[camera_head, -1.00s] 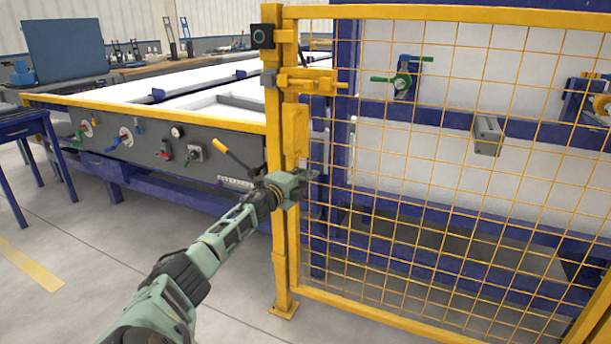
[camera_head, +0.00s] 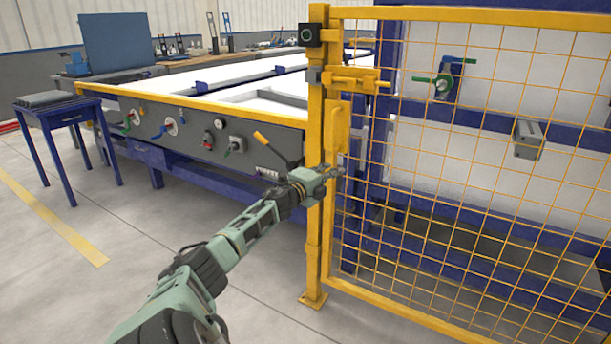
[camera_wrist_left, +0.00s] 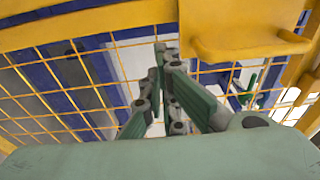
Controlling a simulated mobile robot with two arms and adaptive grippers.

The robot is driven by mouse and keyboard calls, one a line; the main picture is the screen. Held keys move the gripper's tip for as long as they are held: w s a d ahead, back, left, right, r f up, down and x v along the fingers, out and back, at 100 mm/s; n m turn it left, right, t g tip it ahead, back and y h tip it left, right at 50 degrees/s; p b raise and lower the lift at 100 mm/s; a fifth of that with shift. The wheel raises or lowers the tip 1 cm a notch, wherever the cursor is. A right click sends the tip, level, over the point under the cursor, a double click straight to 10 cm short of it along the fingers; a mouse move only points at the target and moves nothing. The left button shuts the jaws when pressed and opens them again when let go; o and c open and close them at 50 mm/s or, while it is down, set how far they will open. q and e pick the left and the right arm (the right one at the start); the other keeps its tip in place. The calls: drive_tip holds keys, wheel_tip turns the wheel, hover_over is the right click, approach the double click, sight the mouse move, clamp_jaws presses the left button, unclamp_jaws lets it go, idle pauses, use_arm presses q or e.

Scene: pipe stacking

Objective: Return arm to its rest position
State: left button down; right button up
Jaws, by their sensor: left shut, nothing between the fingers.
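My left arm (camera_head: 235,240) reaches up from the bottom of the head view, stretched out toward the yellow gate post. My left gripper (camera_head: 335,172) is at its end, in front of the post and the left edge of the mesh gate. In the left wrist view its green and grey fingers (camera_wrist_left: 165,75) are shut and empty, pointing at the mesh. The yellow handle plate (camera_wrist_left: 245,35) is close beside them there. I cannot tell whether the gripper touches the gate. My right gripper is not in view.
The yellow mesh gate (camera_head: 470,190) stands upright at the right on its post (camera_head: 315,240). A long blue bench (camera_head: 200,135) with valves and levers is behind the post. A small blue table (camera_head: 58,118) stands at the left. The floor at the lower left is clear.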

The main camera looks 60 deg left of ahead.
use_arm(q)
drive_tip(key=s+a, duration=0.3)
drive_tip(key=s, duration=0.3)
drive_tip(key=shift+s+f+p, duration=0.2)
drive_tip(key=shift+f+p, duration=0.25)
drive_tip(key=shift+d, duration=0.1)
